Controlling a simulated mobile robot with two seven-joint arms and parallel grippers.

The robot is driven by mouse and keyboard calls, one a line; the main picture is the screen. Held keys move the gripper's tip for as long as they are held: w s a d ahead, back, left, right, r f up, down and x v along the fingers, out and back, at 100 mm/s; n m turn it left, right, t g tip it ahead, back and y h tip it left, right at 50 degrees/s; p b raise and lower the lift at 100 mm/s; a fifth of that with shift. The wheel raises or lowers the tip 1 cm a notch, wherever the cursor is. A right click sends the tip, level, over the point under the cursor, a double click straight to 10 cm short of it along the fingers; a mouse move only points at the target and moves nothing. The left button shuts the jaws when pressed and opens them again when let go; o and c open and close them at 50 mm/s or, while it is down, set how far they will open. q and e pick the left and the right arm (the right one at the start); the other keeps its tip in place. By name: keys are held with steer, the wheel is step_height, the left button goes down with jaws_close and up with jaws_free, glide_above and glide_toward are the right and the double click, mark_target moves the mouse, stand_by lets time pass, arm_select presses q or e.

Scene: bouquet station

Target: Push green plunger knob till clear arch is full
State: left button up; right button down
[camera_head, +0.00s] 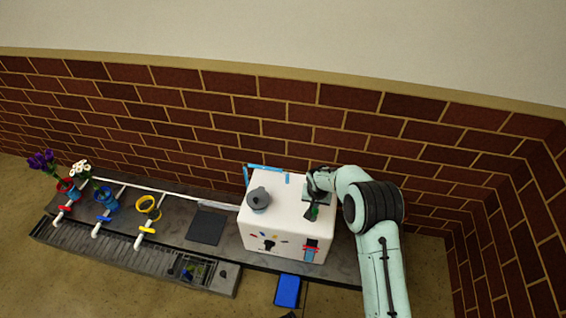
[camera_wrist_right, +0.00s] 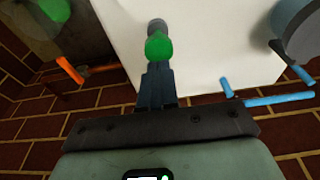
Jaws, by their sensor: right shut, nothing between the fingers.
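The green plunger knob (camera_wrist_right: 158,46) is at the white box, on a grey round stem or base. In the head view a small green spot (camera_head: 314,213) shows under my right gripper, at the box's right side. My right gripper (camera_wrist_right: 157,68) is shut with nothing in it. Its fingertips are right at the knob; I cannot tell whether they touch it. The white box (camera_head: 283,222) has a grey round fitting (camera_head: 258,198) on top. Light blue tubing (camera_head: 265,167) runs at its back edge. I cannot make out a clear arch or its fill. My left gripper is not in view.
A blue container (camera_head: 287,290) is in front of the box. A brick wall (camera_head: 300,110) rises close behind.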

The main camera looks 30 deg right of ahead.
step_height(320, 180, up, 9)
steer(key=p, duration=0.5)
stand_by(0.3)
